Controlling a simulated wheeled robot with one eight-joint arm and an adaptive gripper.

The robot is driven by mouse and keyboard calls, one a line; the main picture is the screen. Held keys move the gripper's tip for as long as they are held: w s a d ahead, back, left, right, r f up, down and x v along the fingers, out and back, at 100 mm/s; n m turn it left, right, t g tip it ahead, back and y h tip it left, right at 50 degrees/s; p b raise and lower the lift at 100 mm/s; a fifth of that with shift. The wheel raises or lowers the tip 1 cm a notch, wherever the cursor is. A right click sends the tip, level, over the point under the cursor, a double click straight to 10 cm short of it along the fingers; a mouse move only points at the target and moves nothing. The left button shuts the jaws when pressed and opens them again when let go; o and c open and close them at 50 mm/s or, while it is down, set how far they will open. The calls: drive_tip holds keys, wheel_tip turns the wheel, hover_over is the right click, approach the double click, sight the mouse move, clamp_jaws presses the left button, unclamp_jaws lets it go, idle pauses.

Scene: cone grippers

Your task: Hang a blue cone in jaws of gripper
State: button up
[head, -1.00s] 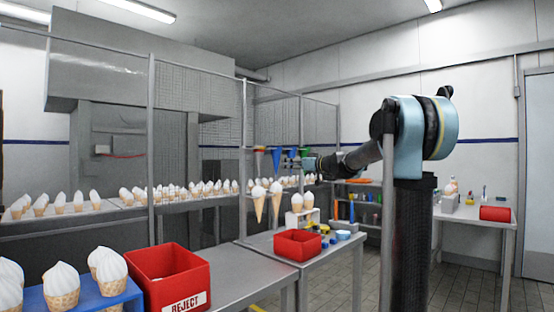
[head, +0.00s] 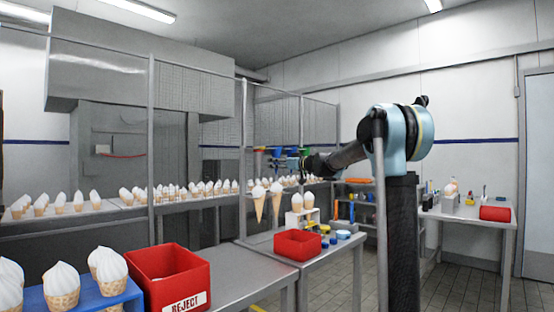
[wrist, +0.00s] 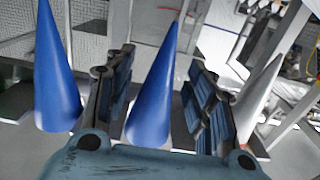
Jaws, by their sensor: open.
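In the wrist view my gripper (wrist: 160,75) is open, with one ridged finger on each side of a blue cone (wrist: 150,100). The cone's tip points to the top of that picture. I cannot tell whether either finger touches it. A second blue cone (wrist: 56,85) stands left of the left finger, outside the jaws. A pale grey-white cone (wrist: 258,92) is beyond the right finger. In the head view my gripper (head: 288,163) is small and dark at the row of coloured cones. An orange top (head: 259,150) and a green top (head: 304,151) show there; the blue cones are largely hidden.
A red bin (head: 297,244) sits on the metal bench under my arm. A larger red REJECT bin (head: 172,278) is nearer. Wire mesh and posts stand behind.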

drive_tip(key=c, duration=0.9)
drive_tip(key=shift+r, duration=0.45)
drive_tip(key=shift+s+d, duration=0.1)
drive_tip(key=shift+v, duration=4.1)
